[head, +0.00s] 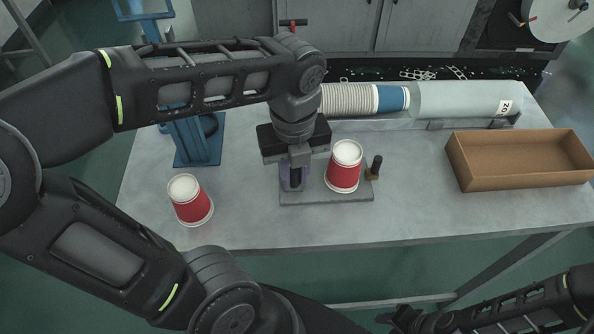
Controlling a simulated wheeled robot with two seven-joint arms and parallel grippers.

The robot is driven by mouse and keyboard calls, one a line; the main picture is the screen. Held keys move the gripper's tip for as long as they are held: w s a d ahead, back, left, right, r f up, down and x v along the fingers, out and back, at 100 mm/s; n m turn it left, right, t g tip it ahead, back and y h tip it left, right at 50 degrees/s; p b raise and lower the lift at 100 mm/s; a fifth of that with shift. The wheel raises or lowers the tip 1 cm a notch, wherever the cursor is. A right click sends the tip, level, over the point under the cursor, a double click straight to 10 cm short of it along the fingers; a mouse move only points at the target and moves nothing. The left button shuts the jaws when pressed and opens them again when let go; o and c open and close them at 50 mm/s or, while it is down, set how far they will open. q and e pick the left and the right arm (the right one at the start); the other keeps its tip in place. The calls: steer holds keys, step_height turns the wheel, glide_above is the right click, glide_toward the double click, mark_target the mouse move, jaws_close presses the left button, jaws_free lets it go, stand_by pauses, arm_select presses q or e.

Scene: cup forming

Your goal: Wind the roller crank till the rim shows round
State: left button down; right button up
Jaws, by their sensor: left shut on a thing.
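The rim roller has a grey base plate (318,198) with a purple-grey block (286,186) at its left. A red and white paper cup (343,172) stands on the plate, its narrower white end up. A dark upright crank handle (376,165) on a brass-coloured foot is at the plate's right end. My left gripper (297,178) points down, left of the cup, shut on the purple-grey block; its fingertips are partly hidden. My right gripper (402,318) is low at the bottom edge, away from the roller; its jaws are unclear. The cup's lower rim is too small to judge.
Another red and white cup (190,202) stands at the table's left front. A blue press stand (196,140) is behind it. A stack of cups (365,98) lies by a clear tube (465,100) at the back. An open cardboard box (520,180) is right.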

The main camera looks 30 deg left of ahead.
stand_by(0.4)
arm_select(q)
steer(key=c, duration=1.3)
jaws_free()
steer(key=shift+r, duration=0.1)
step_height(320, 180, up, 4)
steer(key=shift+r, duration=0.15)
step_height(320, 180, up, 4)
steer(key=shift+f+p, duration=0.25)
steer(key=shift+p, duration=0.65)
steer(key=shift+f, duration=0.1)
